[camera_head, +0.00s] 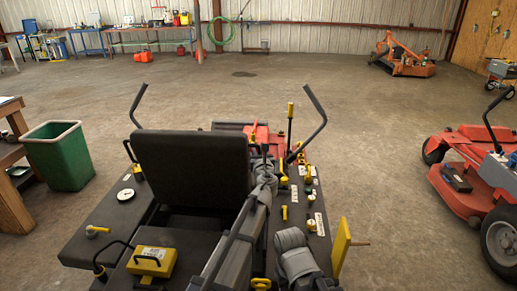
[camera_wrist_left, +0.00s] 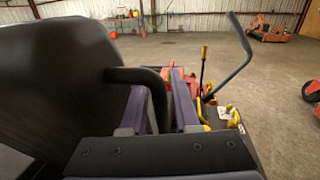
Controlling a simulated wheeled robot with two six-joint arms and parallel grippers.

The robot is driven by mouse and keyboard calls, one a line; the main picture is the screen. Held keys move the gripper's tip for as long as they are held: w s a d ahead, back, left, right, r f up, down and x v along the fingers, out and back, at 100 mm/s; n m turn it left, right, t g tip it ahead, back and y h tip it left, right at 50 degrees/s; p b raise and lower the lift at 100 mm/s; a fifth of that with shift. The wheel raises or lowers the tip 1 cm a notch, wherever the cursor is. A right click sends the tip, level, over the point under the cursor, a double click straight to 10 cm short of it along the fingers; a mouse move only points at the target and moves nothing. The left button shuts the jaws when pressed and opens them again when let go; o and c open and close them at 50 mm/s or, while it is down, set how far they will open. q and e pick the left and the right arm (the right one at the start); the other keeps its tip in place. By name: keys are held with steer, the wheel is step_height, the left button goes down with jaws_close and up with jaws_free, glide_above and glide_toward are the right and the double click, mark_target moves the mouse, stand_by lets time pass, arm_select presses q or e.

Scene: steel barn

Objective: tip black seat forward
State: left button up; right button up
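The black seat (camera_head: 195,165) of the machine in front of me has its backrest upright in the head view. In the left wrist view the black backrest (camera_wrist_left: 62,85) fills the left side. A curved black armrest bar (camera_wrist_left: 130,75) comes out from the backrest and bends down between the two fingers. My left gripper (camera_head: 264,168) is at the right edge of the seat; in the left wrist view its fingers (camera_wrist_left: 160,112) sit close on both sides of the bar.
Two black control levers (camera_head: 138,104) (camera_head: 314,104) rise ahead of the seat. A yellow-topped lever (camera_head: 290,122) stands at the right. A green bin (camera_head: 62,157) is on the left, a red mower (camera_head: 468,170) on the right. The floor ahead is clear.

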arm_select(q)
steer(key=shift+c, duration=0.3)
jaws_close()
stand_by(1.0)
